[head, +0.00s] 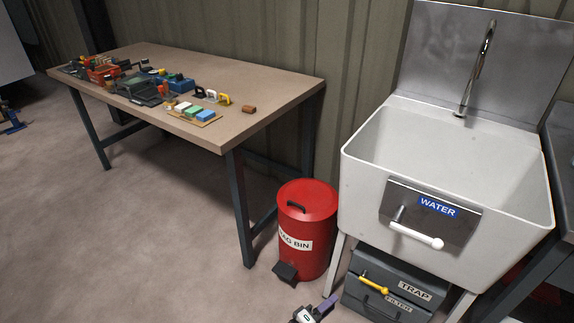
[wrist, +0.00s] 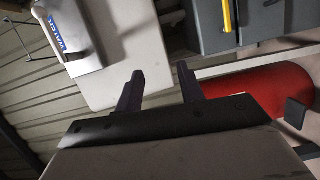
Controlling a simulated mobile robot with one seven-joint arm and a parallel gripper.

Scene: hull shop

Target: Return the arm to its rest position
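My gripper (wrist: 160,76) shows in the wrist view with its two dark fingers apart and nothing between them.
A white sink (head: 367,155) with a WATER lever (head: 416,236) stands at right, above a grey TRAP/FILTER box (head: 408,287) with a yellow handle. A red bin (head: 312,262) stands left of it. A workbench (head: 270,85) holds tools at its left. Floor (head: 130,240) at left is clear.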

